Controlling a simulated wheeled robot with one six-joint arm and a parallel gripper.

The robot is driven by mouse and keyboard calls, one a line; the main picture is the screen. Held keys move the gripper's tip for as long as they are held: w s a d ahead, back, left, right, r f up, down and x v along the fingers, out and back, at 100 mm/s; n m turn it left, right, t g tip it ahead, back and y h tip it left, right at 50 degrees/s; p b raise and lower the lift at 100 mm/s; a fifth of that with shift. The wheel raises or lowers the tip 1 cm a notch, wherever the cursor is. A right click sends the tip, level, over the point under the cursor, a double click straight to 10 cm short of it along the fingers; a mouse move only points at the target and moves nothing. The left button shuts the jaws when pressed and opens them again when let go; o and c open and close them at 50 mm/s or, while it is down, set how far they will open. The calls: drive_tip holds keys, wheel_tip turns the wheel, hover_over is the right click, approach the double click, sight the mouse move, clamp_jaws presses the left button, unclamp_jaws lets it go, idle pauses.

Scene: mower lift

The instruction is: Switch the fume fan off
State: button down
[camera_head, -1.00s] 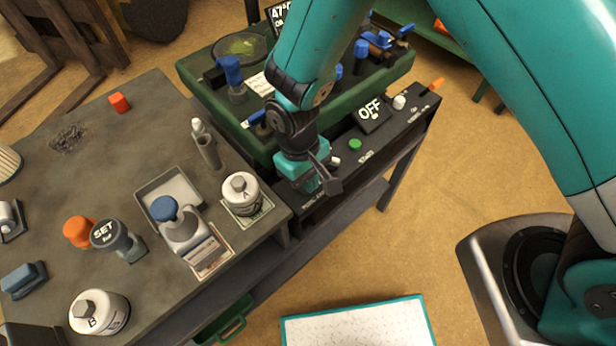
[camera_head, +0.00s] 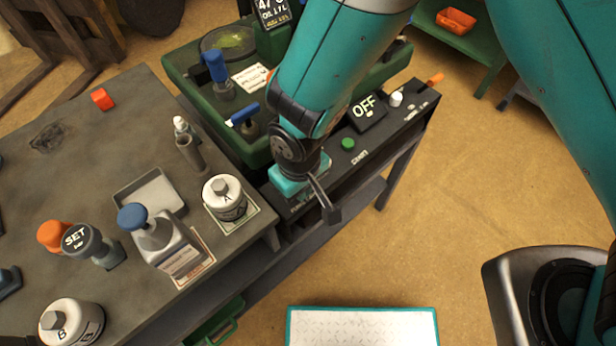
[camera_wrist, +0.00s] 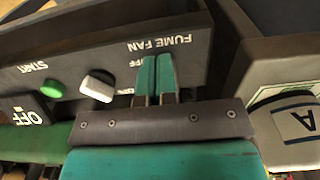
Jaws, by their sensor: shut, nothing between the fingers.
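The dark control panel (camera_head: 413,112) carries the fume fan switch, a white lever (camera_wrist: 97,86) beside the green START button (camera_wrist: 53,88) in the wrist view. The words FUME FAN and small OFF and ON marks are printed beside the lever. Which mark the lever leans to, I cannot tell. My gripper (camera_wrist: 155,76) is shut and empty, its fingertips over the panel just to the right of the white lever and apart from it. In the head view my arm hides the lever and the fingertips. The green button (camera_head: 347,144) shows there.
An OFF display (camera_head: 366,111), a white knob (camera_head: 396,99) and an orange lever (camera_head: 435,79) stand farther along the panel. The green lift unit (camera_head: 185,83) stands behind. Canister A (camera_head: 225,198) is on the bench close to the left of my gripper. Open floor lies right.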

drive_tip(key=shift+s+d+f, duration=0.2)
drive_tip(key=shift+s+f, duration=0.1)
drive_tip(key=shift+f, duration=0.45)
drive_tip(key=shift+w+a+r, duration=0.4)
drive_tip(key=shift+w+a, duration=0.1)
drive_tip(key=shift+w, duration=0.05)
drive_tip(key=shift+r+p, duration=0.4)
drive_tip(key=shift+p, duration=0.15)
drive_tip(key=r+p, duration=0.3)
drive_tip(key=s+d+r+p, duration=0.1)
drive_tip(key=shift+d+r, duration=0.1)
drive_tip(key=shift+r, duration=0.3)
wheel_tip(320, 180, up, 9)
drive_tip(key=s+d+b, duration=0.1)
drive_tip(key=shift+s+d, duration=0.2)
drive_tip(key=shift+s, duration=0.1)
